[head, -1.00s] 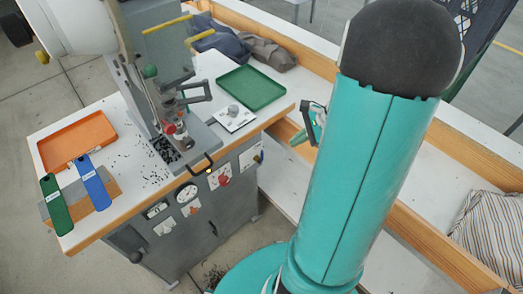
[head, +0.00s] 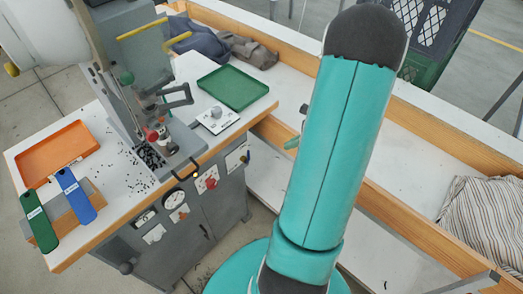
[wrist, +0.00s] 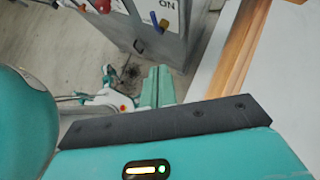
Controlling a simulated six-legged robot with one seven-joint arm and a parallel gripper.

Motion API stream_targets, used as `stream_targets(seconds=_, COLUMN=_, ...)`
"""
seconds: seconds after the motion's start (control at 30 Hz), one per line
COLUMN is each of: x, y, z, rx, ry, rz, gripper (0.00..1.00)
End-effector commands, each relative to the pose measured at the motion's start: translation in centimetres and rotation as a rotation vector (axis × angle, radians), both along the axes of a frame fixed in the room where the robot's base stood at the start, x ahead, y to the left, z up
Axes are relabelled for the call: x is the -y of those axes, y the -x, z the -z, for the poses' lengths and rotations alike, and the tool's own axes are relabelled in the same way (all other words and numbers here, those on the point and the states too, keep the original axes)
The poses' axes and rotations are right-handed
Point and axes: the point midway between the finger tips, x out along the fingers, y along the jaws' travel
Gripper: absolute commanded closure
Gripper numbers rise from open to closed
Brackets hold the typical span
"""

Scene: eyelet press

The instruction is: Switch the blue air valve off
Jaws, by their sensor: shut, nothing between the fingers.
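In the head view the valve (head: 247,157) is a tiny blue spot at the cabinet's right end. My gripper (wrist: 157,72) is shut and empty, its two teal fingers side by side. The fingertips lie below the lever in the wrist view, apart from it. In the head view my gripper (head: 292,142) is mostly hidden behind my arm; only a light green tip shows, right of the valve.
The press table (head: 115,215) carries an orange tray (head: 57,150), a green tray (head: 232,88) and the press (head: 125,50). A red knob (head: 211,183) is on the cabinet front. A white bench with a wooden edge (head: 400,215) runs along the right.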

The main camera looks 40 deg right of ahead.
Motion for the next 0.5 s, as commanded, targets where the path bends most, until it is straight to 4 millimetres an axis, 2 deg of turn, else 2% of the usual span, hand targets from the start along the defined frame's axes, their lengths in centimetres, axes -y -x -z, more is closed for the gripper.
stream_targets(seconds=0.17, x=-0.8, y=-1.0, z=1.2, rx=-0.001, ry=-0.003, rz=-0.003, gripper=1.00)
stream_targets(seconds=0.5, x=-3.6, y=-5.0, z=5.8, rx=-0.002, ry=-0.004, rz=-0.007, gripper=1.00)
